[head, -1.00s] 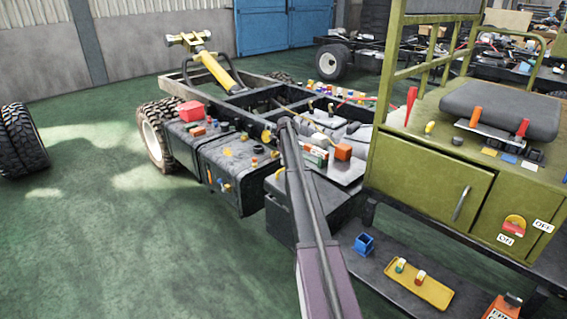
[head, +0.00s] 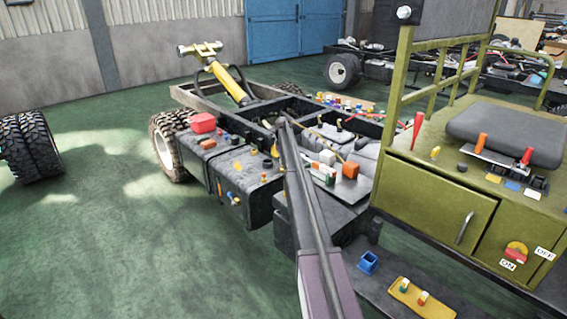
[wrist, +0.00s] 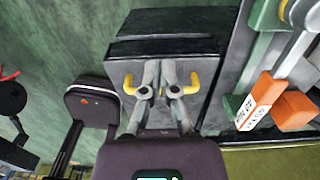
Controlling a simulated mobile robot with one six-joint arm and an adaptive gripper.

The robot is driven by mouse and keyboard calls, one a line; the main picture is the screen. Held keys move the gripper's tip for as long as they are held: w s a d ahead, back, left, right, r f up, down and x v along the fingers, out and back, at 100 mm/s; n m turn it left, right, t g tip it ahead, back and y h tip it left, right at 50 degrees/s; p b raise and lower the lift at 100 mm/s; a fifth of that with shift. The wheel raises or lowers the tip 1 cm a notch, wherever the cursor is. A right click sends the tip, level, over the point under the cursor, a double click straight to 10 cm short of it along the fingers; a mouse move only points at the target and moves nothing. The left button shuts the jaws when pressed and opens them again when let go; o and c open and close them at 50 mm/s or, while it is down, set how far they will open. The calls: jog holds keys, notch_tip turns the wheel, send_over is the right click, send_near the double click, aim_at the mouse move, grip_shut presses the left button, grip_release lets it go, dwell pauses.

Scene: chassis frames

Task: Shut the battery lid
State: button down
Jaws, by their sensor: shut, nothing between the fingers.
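A dark box, seemingly the battery box (wrist: 205,100), fills the middle of the wrist view. Its black top panel, seemingly the lid (wrist: 165,24), lies beyond my gripper, above a thin grey edge. I cannot tell whether this lid is ajar. My gripper (wrist: 161,70) is shut and empty, its fingertips together over the near face of the box, just below that edge. Contact is unclear. Yellow curved pieces show on either side of the fingers. In the head view the dark box (head: 335,219) is partly hidden by my arm, and my gripper is not clearly visible.
An orange block (wrist: 294,110) and a white-labelled orange-and-green part lie right of the box in the wrist view. The olive cabinet (head: 430,200) stands at right in the head view. A yellow tray (head: 418,302) and blue cup (head: 368,262) sit low. Green floor is open at left.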

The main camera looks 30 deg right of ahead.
dwell(0.4)
jog(key=s+a+n, duration=1.5)
jog(key=s+a, duration=0.9)
jog(key=s, duration=0.1)
jog(key=s+a+n, duration=0.5)
jog(key=s+n, duration=0.1)
jog(key=s, duration=0.4)
jog(key=s+a+n, duration=0.5)
jog(key=s+n, duration=0.1)
jog(key=s, duration=0.4)
jog(key=s+a+n, duration=0.5)
jog(key=s, duration=0.5)
jog(key=shift+n, duration=0.4)
jog(key=shift+s, duration=0.15)
